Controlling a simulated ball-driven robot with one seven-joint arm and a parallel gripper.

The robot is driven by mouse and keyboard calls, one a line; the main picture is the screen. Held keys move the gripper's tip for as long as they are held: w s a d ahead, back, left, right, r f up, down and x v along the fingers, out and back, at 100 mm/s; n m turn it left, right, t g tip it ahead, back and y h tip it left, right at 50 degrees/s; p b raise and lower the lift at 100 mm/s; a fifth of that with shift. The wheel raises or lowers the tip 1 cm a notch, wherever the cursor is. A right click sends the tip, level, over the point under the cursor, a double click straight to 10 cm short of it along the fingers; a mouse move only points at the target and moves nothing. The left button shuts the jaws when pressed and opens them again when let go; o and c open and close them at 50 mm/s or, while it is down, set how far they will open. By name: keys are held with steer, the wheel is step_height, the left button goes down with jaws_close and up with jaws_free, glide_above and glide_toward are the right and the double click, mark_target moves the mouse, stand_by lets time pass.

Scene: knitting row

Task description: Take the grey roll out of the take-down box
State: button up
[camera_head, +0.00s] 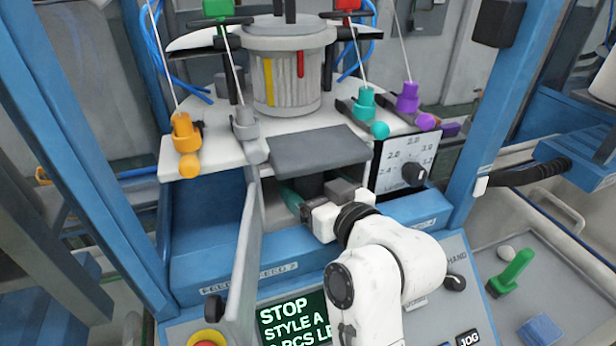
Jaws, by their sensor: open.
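The take-down box (275,212) is the opening under the white ring-shaped table, in the middle of the view. Its pale door (246,255) stands open to the left. My gripper (314,195) reaches into the opening from the lower right with its jaws open. A dark grey shape, seemingly the grey roll (311,184), shows in the shadow between or just behind the fingers. I cannot tell whether the fingers touch it. The gripper body and wrist hide the right part of the opening.
A dark grey plate (320,152) overhangs the opening closely. A dial panel (406,162) stands to its right. Below are a control panel with a STOP screen (293,321) and a red button (207,339). Blue posts (505,100) flank the machine. A tray with a green handle (513,270) is at right.

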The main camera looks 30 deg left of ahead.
steer(key=shift+c, duration=0.3)
steer(key=c, duration=1)
steer(key=shift+r, duration=0.1)
steer(key=shift+c, duration=0.2)
steer(key=shift+r+b, duration=0.3)
steer(key=shift+r, duration=0.3)
steer(key=f+b+v, duration=0.2)
steer(key=b+v, duration=0.1)
steer(key=v, duration=1.4)
steer(key=shift+s+d+f, duration=0.25)
steer(key=shift+s+d, duration=0.05)
steer(key=shift+d, duration=0.25)
